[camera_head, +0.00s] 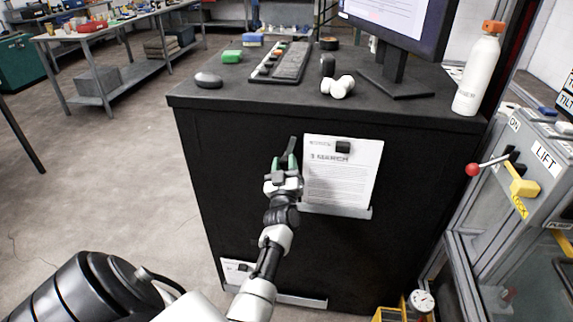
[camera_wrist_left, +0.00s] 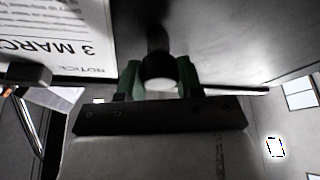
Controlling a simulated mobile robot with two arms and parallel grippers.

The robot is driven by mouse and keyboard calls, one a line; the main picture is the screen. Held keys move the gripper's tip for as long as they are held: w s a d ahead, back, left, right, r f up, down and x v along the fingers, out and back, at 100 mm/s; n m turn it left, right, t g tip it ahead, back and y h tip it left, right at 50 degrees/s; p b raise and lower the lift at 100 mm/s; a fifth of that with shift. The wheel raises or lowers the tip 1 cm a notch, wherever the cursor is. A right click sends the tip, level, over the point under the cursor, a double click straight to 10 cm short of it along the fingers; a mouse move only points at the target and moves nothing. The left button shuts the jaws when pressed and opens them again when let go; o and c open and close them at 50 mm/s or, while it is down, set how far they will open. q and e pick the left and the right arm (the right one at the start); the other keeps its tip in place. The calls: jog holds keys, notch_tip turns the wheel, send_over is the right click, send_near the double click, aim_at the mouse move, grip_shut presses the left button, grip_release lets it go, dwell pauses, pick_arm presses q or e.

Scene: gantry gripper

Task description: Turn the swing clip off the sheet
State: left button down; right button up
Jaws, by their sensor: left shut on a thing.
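The white sheet (camera_head: 340,182) headed "3 MARCH" stands on the dark cabinet front; it also shows upside down in the wrist view (camera_wrist_left: 75,35). A small dark block (camera_head: 343,147) sits on its upper part. My left gripper (camera_head: 285,164) is just left of the sheet's left edge. Its green fingers are shut on a part with a round pale end (camera_wrist_left: 160,76), apparently the swing clip. A dark strip (camera_head: 292,143) stands up beside the fingers, clear of the sheet's left edge; the fingers hide how it joins. My right gripper is not in view.
A grey ledge (camera_head: 338,211) runs under the sheet. Another small sheet (camera_head: 231,269) is low on the cabinet. The cabinet top (camera_head: 225,98) holds a keyboard, monitor and bottle. A lift panel with a red-knobbed lever (camera_head: 472,169) stands at the right. Open floor lies left.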

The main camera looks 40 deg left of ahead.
pick_arm(q)
jog(key=n+g, duration=0.1)
jog(key=n, duration=0.1)
jog(key=shift+n+y, duration=0.4)
jog(key=shift+n+g, duration=0.3)
jog(key=shift+n, duration=0.1)
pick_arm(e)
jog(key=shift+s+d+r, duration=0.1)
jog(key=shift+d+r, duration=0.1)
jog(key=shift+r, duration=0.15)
pick_arm(q)
jog(key=shift+n+p, duration=0.3)
jog(key=shift+n, duration=0.1)
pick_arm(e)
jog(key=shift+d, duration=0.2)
pick_arm(q)
jog(key=c, duration=0.7)
grip_release()
jog(key=shift+c, duration=0.2)
jog(key=shift+f, duration=0.15)
